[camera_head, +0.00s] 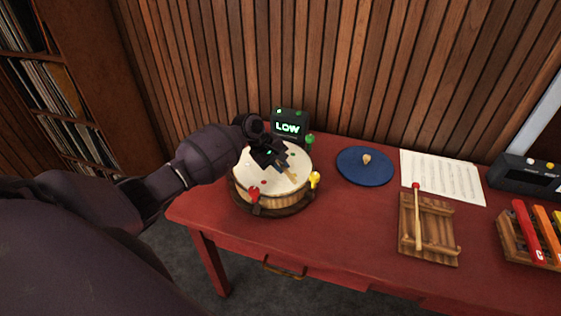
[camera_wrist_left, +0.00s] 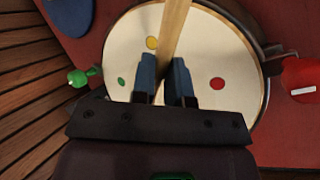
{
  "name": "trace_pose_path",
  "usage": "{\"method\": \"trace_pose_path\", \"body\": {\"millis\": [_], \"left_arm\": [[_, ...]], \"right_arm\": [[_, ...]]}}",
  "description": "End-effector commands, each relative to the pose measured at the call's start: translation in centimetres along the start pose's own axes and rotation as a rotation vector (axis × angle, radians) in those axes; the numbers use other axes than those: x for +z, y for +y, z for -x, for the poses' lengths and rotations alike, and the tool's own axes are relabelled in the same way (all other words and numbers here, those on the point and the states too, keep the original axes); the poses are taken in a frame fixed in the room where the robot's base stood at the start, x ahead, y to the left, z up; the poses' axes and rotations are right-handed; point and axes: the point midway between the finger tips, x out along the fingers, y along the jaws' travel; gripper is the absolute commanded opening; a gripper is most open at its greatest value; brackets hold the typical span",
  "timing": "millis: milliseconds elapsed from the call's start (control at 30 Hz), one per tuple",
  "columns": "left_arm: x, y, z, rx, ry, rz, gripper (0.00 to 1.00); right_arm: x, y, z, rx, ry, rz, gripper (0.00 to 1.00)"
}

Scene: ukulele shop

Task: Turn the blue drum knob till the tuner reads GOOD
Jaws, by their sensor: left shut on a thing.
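The round drum (camera_head: 270,198) with a cream skin sits on the red table. A red knob (camera_head: 254,193), a yellow knob (camera_head: 315,180) and a green knob (camera_head: 310,139) show at its rim. I see no blue knob; my left arm covers the drum's back left. The tuner (camera_head: 289,126) behind the drum reads LOW in green. My left gripper (camera_head: 280,163) is over the drum skin, shut on a pale wooden stick (camera_wrist_left: 172,35). The left wrist view also shows the green knob (camera_wrist_left: 84,76) and the red knob (camera_wrist_left: 303,80). My right gripper is out of view.
Right of the drum are a blue disc (camera_head: 350,172) with a small wooden peg, a music sheet (camera_head: 445,177), a wooden rack (camera_head: 440,240) with a red-headed mallet (camera_head: 417,215), a xylophone (camera_head: 530,240) and a dark device (camera_head: 525,175). The table's front middle is clear.

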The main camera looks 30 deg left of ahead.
Motion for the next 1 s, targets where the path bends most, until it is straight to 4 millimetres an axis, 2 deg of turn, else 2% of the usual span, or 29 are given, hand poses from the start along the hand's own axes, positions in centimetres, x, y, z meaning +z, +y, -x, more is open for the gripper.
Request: {"method": "trace_pose_path", "body": {"millis": [400,700,1000], "left_arm": [[0.8,1.7,2.9,-0.001,0.0,0.0,0.0],[1.4,2.9,4.9,0.002,0.001,0.0,0.0],[1.4,3.0,5.1,0.001,0.0,0.0,0.0]], "right_arm": [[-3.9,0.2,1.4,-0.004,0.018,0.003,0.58],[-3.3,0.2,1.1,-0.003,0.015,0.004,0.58],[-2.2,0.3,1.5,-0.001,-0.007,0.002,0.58]]}}
